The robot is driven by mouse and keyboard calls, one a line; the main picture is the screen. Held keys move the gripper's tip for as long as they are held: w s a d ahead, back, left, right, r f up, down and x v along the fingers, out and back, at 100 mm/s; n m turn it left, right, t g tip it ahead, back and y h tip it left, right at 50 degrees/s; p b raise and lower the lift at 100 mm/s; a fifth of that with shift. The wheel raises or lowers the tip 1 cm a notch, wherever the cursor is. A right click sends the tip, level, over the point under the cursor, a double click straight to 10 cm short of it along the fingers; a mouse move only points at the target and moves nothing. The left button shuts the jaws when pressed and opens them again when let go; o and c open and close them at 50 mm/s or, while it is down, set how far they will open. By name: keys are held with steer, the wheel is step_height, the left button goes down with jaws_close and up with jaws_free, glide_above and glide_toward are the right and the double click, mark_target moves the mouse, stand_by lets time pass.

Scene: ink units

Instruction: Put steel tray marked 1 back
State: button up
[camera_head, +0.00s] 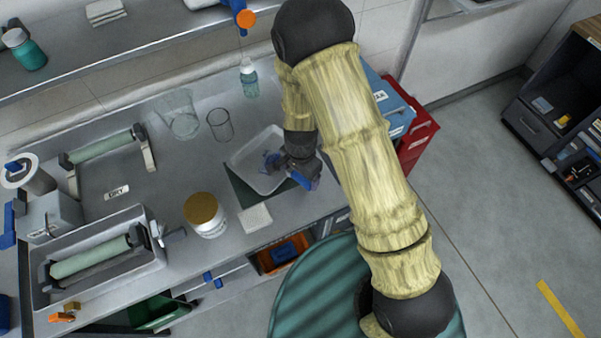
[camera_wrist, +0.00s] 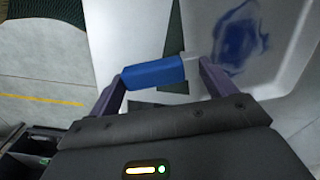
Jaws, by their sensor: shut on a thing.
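My gripper (camera_head: 300,176) is over the right edge of a white tray (camera_head: 245,160) on the bench. In the wrist view my gripper (camera_wrist: 162,88) is shut on a small blue block-like piece (camera_wrist: 152,74) with a pale grey end. The white tray, with a blue ink smear inside (camera_wrist: 240,38), lies just beyond the fingers. A grey metal tray (camera_head: 150,262) holding a pale green roller stands at the lower left. I cannot make out a 1 on either tray.
A gold-lidded white jar (camera_head: 206,214), a white pad (camera_head: 255,218) and a DRY label (camera_head: 117,192) are on the bench. Glass beakers (camera_head: 220,125) stand behind the white tray. A second roller (camera_head: 102,146) rests on a stand. Blue and red bins (camera_head: 415,140) are at right.

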steer(key=shift+f, duration=0.3)
steer(key=shift+f, duration=0.15)
steer(key=o, duration=0.9)
step_height(320, 180, up, 12)
steer(key=shift+r, duration=0.15)
stand_by(0.5)
